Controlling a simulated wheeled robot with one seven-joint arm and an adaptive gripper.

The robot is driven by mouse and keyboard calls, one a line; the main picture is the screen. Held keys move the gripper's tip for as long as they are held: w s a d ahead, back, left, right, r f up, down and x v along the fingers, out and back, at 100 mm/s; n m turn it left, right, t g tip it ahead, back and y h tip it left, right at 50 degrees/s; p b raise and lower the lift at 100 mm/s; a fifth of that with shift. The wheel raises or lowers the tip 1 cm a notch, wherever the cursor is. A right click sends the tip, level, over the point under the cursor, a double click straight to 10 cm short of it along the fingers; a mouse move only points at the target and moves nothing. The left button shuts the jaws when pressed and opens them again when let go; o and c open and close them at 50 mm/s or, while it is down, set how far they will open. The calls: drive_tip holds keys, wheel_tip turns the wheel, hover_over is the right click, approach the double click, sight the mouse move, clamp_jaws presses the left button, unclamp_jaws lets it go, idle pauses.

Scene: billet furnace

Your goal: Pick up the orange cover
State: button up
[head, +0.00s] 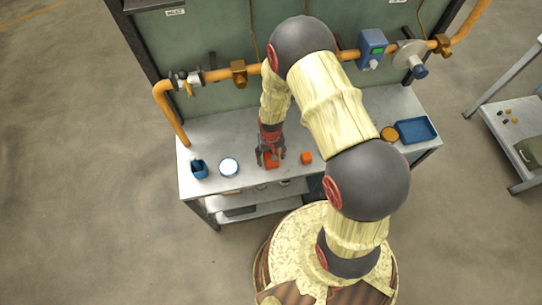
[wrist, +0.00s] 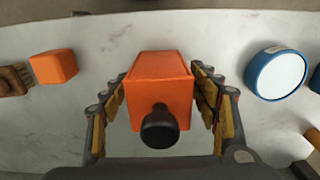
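An orange box-shaped piece with a round black knob, which looks like the orange cover (wrist: 160,80), sits on the pale bench top. In the head view the orange cover (head: 271,161) is partly hidden by my gripper (head: 270,154). In the wrist view my gripper (wrist: 161,85) has one finger on each side of the cover, with narrow gaps along the sides. It looks open; contact at the fingertips is hard to judge. A second, smaller plain orange block (wrist: 54,67) lies apart to the left; in the head view this block (head: 306,158) is to the right.
A blue-rimmed white round dish (wrist: 276,73) stands beside my gripper. A blue container (head: 199,169) is at the bench's left end; a blue tray (head: 416,131) and a round orange-rimmed item (head: 389,134) are at the right. An orange pipe (head: 215,75) with valves runs along the back panel.

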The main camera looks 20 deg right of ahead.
drive_tip(key=c, duration=1.2)
drive_tip(key=shift+r, duration=0.1)
